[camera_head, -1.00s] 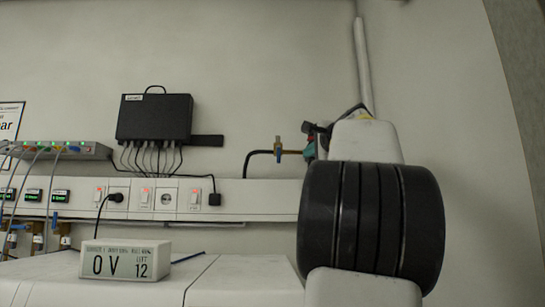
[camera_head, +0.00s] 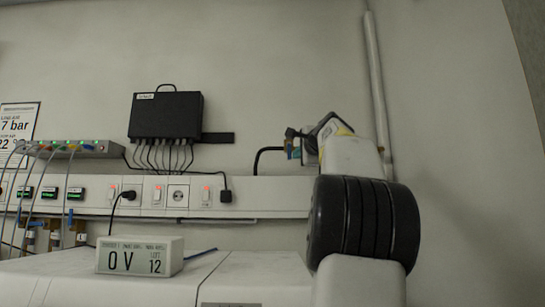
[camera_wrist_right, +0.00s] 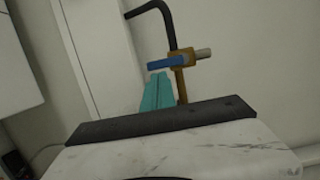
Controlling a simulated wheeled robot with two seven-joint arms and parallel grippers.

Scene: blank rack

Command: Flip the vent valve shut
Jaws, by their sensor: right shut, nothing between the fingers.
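The vent valve shows in the right wrist view as a brass body (camera_wrist_right: 181,62) on a brass stem, with a black bent hose above it. Its blue lever (camera_wrist_right: 165,62) points left from the body, roughly level, and a grey stub sticks out to the right. My right gripper (camera_wrist_right: 157,80) has teal fingers pressed together and empty. Their tips are just below the lever in that view; I cannot tell whether they touch it. In the head view my right gripper (camera_head: 298,150) is at the end of the black hose and hides most of the valve. My left gripper is out of view.
A white wall trunking (camera_head: 270,196) with switches and sockets runs to the left of my right arm. A black box (camera_head: 166,114) with cables hangs above it. A white display (camera_head: 140,256) reading 0 V stands on a white surface in front.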

